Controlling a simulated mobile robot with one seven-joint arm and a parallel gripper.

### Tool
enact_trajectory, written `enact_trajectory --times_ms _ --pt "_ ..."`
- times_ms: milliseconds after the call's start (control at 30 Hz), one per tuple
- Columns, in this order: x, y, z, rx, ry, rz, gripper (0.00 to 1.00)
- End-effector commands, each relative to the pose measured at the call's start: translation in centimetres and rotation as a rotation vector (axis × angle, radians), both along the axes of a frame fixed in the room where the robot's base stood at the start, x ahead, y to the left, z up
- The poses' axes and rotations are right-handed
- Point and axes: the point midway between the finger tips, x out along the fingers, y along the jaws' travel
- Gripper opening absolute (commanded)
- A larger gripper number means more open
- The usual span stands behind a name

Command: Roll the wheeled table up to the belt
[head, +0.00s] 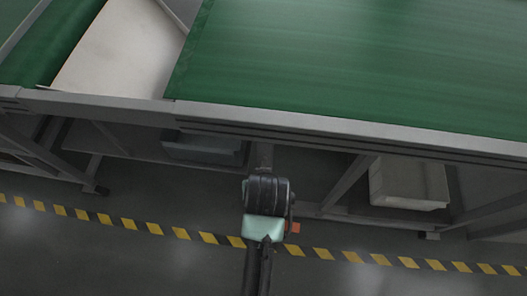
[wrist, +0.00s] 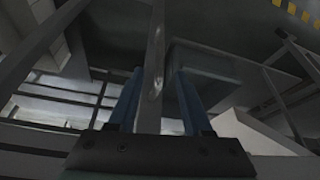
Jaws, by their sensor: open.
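The green belt (head: 350,60) fills the upper right of the head view, with a grey metal rail (head: 340,124) along its near edge. I cannot make out for certain which thing is the wheeled table; no wheels show clearly. My gripper (wrist: 157,72) is open in the wrist view, with two blue fingers apart. A grey bar (wrist: 155,35) runs in the gap between them in the picture; I cannot tell whether it lies between the fingers or beyond. In the head view my arm reaches towards the underside of the rail, and the fingers are not clear there.
A pale flat panel (head: 122,48) lies left of the belt, beside another green strip (head: 55,40). Under the frame are a white box (head: 408,183) and a grey-blue box (head: 203,148). Slanted legs stand below the rail. Yellow-black floor tape (head: 155,228) crosses otherwise clear floor.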

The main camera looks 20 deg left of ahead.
Motion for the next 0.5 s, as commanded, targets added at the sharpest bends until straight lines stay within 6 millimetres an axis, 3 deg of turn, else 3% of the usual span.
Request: enact_trajectory --times_ms 200,500 --pt "1.6 0.9 -4.5 0.0 0.001 0.001 0.5" --pt "3.3 1.7 -8.6 0.0 -0.003 0.001 0.5"
